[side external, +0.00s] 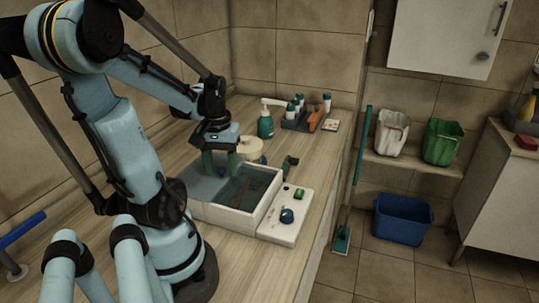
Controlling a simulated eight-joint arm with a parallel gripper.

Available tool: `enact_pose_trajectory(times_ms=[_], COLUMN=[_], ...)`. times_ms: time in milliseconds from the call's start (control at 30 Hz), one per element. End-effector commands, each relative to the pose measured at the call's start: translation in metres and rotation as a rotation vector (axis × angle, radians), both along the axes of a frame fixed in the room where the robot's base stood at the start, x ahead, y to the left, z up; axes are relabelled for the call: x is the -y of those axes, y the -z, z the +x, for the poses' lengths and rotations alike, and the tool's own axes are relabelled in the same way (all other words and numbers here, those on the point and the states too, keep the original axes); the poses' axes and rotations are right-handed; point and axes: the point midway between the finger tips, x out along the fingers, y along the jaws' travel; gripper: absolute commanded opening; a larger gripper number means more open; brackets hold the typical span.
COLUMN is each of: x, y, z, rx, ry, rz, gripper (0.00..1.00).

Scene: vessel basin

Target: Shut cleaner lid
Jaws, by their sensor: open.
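The cleaner is a white rectangular basin (233,218) on the wooden counter, with dark contents showing on its right side. A pale blue-grey lid (200,184) lies over its left part and leaves the right part uncovered. My gripper (220,172) points down over the lid, its green fingers apart. A small blue knob shows between the fingertips; I cannot tell whether they touch it. The white control panel (275,230) on the basin's right has a blue dial (287,215) and a green button (299,193).
A cream round container (249,149) stands behind the basin, with a teal pump bottle (265,123) beyond it. A dark tray (295,123) with bottles stands farther back. A dark green tool (290,167) lies behind the panel. The counter's front-right edge is close to the panel.

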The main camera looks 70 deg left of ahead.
Motion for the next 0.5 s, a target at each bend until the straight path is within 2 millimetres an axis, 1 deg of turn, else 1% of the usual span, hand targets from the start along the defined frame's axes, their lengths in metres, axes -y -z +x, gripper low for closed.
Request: enact_pose_trajectory(times_ms=[300, 367, 500], x=[0.0001, 0.0001, 0.0001], y=[0.0017, 0.0016, 0.0016], z=[-0.0001, -0.0001, -0.0001], rx=[0.000, 0.000, 0.000], ry=[0.000, 0.000, 0.000], rz=[0.000, 0.000, 0.000], gripper=[0.52, 0.45, 0.23])
